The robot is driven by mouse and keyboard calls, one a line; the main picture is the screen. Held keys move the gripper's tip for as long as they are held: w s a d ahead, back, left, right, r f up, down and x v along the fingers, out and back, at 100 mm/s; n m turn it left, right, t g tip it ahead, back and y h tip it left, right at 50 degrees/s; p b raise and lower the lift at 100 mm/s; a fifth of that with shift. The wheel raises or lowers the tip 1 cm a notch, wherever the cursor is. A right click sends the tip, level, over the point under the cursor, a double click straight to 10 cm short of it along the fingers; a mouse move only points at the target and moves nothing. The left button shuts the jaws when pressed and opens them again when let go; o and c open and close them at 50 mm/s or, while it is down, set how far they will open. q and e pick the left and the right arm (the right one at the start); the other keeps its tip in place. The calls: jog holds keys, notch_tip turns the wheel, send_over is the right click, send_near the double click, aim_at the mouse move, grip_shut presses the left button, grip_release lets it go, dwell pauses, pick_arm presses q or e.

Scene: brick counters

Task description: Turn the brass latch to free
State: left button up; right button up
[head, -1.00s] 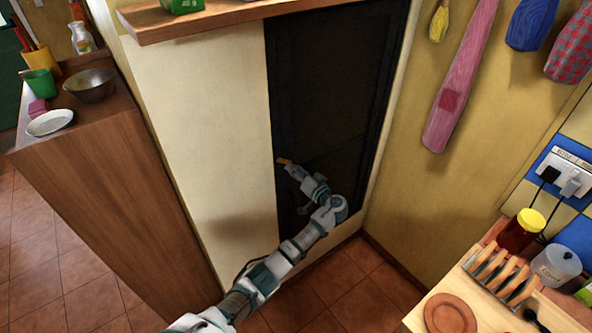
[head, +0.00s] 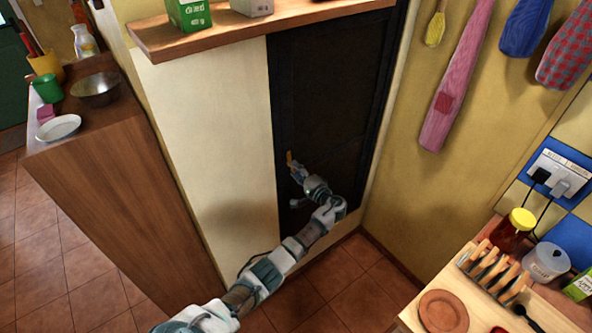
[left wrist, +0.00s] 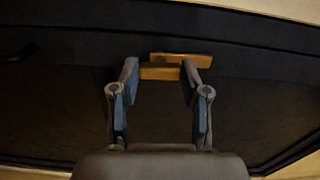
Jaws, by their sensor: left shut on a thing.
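The brass latch (head: 289,158) is on the left edge of the dark door (head: 335,100) and stands about upright in the head view. My left gripper (head: 295,171) is at the latch, reaching in from below. In the left wrist view, the two fingertips of my left gripper (left wrist: 160,71) are shut on the yellow brass latch (left wrist: 160,73), one on each side. A second brass piece shows just behind the held bar. The fingers hide part of the latch. My right gripper is not in view.
A wooden shelf (head: 225,27) with cartons juts out above. A brown cabinet (head: 125,190) with a metal bowl (head: 96,88) and a plate stands at the left. A counter with a toast rack (head: 485,267) and jars is at the lower right. Tiled floor lies between.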

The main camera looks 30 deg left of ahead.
pick_arm(q)
jog(key=shift+w+d+m, duration=0.1)
jog(key=shift+m, duration=0.4)
jog(key=o, duration=0.9)
jog(key=shift+c, duration=0.2)
jog(key=shift+o, duration=1.4)
jog(key=shift+w+f, duration=0.15)
jog(key=v, duration=1.2)
jog(key=shift+f, duration=0.15)
